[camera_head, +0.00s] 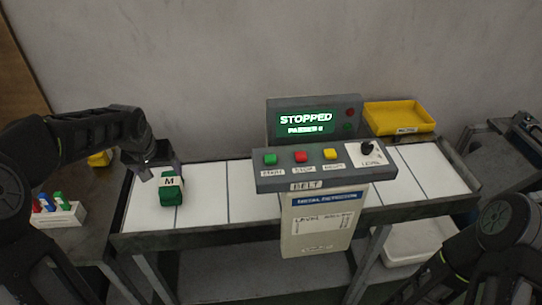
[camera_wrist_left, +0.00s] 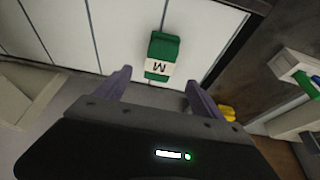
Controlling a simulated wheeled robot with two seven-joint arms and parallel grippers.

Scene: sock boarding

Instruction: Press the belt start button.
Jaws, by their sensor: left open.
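The green start button (camera_head: 270,158) is at the left of a row on the grey belt control box (camera_head: 325,168), beside a red button (camera_head: 301,156) and a yellow button (camera_head: 330,153). The display (camera_head: 306,122) behind reads STOPPED. My left gripper (camera_head: 162,171) is open and empty, left of the box and apart from it. Its two fingers (camera_wrist_left: 157,84) show in the left wrist view. A green sock pack (camera_head: 171,190) labelled M lies on the white belt (camera_head: 240,189) close to that gripper; it also shows beyond the fingers (camera_wrist_left: 162,48). My right gripper is out of view.
A black knob (camera_head: 367,148) stands at the box's right end. A yellow tray (camera_head: 399,116) sits behind the belt at the right. A white rack with colored items (camera_head: 60,215) is on the left table.

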